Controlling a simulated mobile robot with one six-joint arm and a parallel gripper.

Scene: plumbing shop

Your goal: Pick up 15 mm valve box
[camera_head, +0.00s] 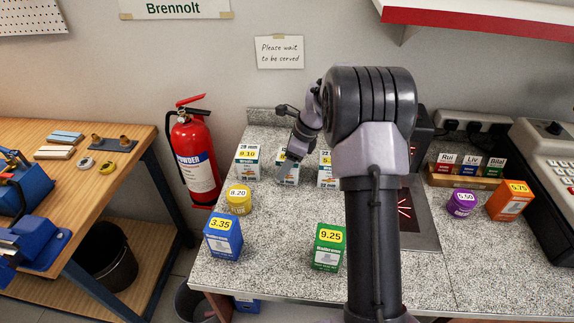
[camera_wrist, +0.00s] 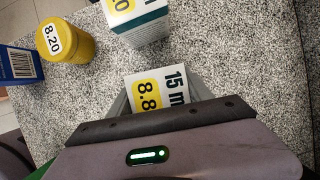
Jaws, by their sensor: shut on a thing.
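The 15 mm valve box (camera_wrist: 150,91) shows in the wrist view with "15 m" and a yellow 8.8 tag on its white top. My gripper (camera_wrist: 157,97) is shut on it, a grey finger on either side; the gripper's body hides the rest of the box. In the head view the box (camera_head: 289,174) is the middle one of three white-and-teal boxes at the back of the speckled counter (camera_head: 275,215). My gripper (camera_head: 288,160) comes down over it from the upper right and covers part of it. I cannot tell whether the box is clear of the counter.
A similar box with a 9.10 tag (camera_head: 247,162) stands to the left, another (camera_head: 326,170) to the right behind my arm. A yellow tub (camera_head: 238,203), blue box (camera_head: 222,242) and green box (camera_head: 328,255) stand in front. A fire extinguisher (camera_head: 196,160) hangs left of the counter.

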